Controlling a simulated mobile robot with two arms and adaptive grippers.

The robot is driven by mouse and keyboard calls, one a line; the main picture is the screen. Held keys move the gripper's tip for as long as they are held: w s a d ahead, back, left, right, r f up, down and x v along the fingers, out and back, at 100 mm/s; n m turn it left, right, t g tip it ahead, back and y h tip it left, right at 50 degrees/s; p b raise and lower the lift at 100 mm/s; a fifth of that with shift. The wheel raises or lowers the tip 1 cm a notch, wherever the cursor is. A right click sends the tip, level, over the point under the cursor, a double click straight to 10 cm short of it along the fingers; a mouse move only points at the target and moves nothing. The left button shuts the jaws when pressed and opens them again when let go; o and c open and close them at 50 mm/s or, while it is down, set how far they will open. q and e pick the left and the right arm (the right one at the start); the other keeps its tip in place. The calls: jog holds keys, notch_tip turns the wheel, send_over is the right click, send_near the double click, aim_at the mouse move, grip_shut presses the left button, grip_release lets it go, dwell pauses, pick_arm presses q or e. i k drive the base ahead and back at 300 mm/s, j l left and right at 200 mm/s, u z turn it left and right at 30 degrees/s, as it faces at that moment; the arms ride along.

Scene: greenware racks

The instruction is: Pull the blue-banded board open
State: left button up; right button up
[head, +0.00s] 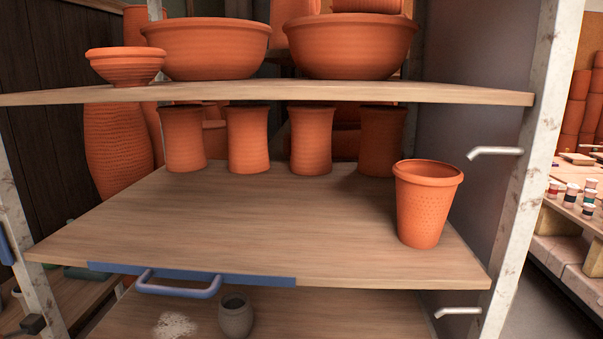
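The blue-banded board (250,225) is the wooden middle shelf of the rack. A blue band (255,280) runs along part of its front edge, left of centre. A blue bar handle (180,291) sticks out from the band and is clear of any gripper. A tapered terracotta pot (428,205) stands upright near the board's front right corner. Several terracotta cups (248,140) stand in a row toward the back of the board. How far the board is drawn out is hard to tell. Neither of my grippers is in view.
The upper board (300,93) carries wide bowls (205,50). Below, a lower board (290,318) holds a small grey pot (236,318) and a white powdery patch. A metal upright (530,180) with bent pegs (495,152) stands at right. A tall vase (115,150) stands behind left.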

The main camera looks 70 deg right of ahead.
aim_at(310, 220)
jog(key=z, duration=2.1)
jog(key=i+l+u, duration=0.2)
jog(key=k+j, duration=0.05)
jog(key=j, duration=0.05)
